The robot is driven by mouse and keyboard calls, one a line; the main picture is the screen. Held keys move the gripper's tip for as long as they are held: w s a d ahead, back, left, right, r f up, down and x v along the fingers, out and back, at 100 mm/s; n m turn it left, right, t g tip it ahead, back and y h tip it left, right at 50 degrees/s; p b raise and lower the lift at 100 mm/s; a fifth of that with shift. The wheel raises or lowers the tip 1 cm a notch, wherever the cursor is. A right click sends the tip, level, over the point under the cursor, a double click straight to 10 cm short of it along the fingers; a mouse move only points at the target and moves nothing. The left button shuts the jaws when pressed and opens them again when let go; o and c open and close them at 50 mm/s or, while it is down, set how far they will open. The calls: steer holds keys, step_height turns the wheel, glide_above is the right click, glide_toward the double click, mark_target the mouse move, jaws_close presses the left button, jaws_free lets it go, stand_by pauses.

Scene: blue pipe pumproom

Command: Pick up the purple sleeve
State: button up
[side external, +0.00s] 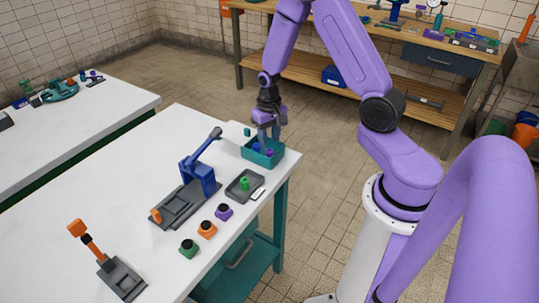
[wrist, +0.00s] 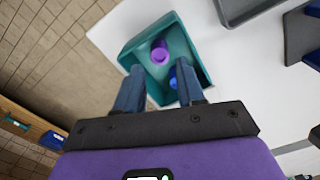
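The purple sleeve (wrist: 160,51) lies in a teal bin (wrist: 200,48), near its far wall in the wrist view. A blue sleeve (wrist: 181,74) sits beside it, closer to my right finger. In the side view the purple sleeve (side external: 269,153) and the blue sleeve (side external: 256,148) show inside the teal bin (side external: 266,164). My gripper (side external: 269,137) points down over the bin. Its two fingers are apart with nothing between them, and in the wrist view my gripper (wrist: 159,72) is short of the purple sleeve. The fingertips' exact height above the sleeves is hard to tell.
A grey tray (side external: 238,194) with a green sleeve (side external: 244,184) stands in front of the bin. A blue lever press (side external: 197,175) is to the left. Purple (side external: 223,211), orange (side external: 207,229) and green (side external: 189,248) blocks line the table edge. An orange-handled device (side external: 122,279) stands nearer.

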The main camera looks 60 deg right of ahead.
mark_target(269, 150)
steer(key=shift+w+d+f, duration=0.1)
steer(key=shift+w+f, duration=0.05)
steer(key=shift+f, duration=2.2)
jaws_close()
steer(key=shift+r, duration=0.2)
steer(key=shift+r, duration=0.5)
step_height(269, 150, up, 2)
steer(key=s+a+r, duration=0.3)
steer(key=s+r, duration=0.6)
steer(key=s, duration=0.4)
steer(key=shift+s+a+r, duration=0.25)
steer(key=shift+a+r, duration=0.05)
steer(key=shift+a, duration=0.1)
